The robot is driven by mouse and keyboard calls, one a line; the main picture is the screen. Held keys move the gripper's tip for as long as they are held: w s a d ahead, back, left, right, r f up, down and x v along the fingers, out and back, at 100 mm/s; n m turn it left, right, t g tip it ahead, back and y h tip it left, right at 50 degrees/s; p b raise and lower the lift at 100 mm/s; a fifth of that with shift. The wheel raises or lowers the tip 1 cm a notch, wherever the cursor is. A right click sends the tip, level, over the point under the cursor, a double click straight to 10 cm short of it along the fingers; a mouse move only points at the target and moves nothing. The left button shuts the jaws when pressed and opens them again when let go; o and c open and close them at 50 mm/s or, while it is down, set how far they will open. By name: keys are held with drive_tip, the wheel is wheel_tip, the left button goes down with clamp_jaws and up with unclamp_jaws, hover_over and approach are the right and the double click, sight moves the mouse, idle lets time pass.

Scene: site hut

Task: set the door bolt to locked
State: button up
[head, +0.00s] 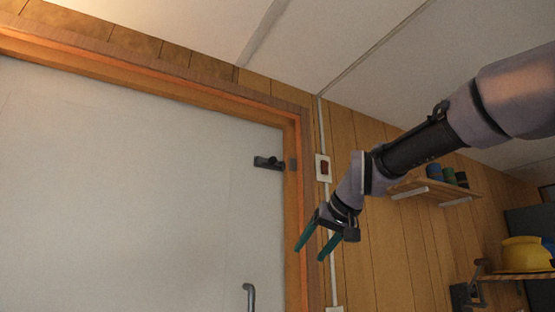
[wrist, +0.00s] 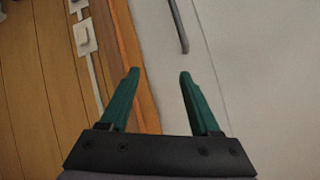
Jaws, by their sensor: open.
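The door bolt (head: 268,162) is a small dark slide with a knob, high on the pale door (head: 130,190) near its right edge. A gap shows between it and the dark keeper (head: 292,164) on the orange-brown frame. My gripper (head: 309,254) has green fingers, spread apart and empty. In the head view it hangs below and to the right of the bolt, in front of the frame. In the wrist view my gripper (wrist: 158,72) points toward the frame and door edge. The bolt does not show in the wrist view.
A door handle (head: 249,297) is low on the door; it also shows in the wrist view (wrist: 178,25). A shelf with jars (head: 436,190) and a yellow helmet (head: 526,254) are further right.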

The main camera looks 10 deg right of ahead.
drive_tip(key=w+a+r+n+t+y, duration=0.1)
drive_tip(key=w+r+n+t, duration=0.35)
drive_tip(key=r, duration=1.15)
drive_tip(key=t+y, duration=0.1)
drive_tip(key=t, duration=0.1)
approach(275, 158)
drive_tip(key=x, duration=0.9)
drive_tip(key=shift+w+f, duration=0.1)
drive_tip(key=shift+c, duration=0.3)
clamp_jaws()
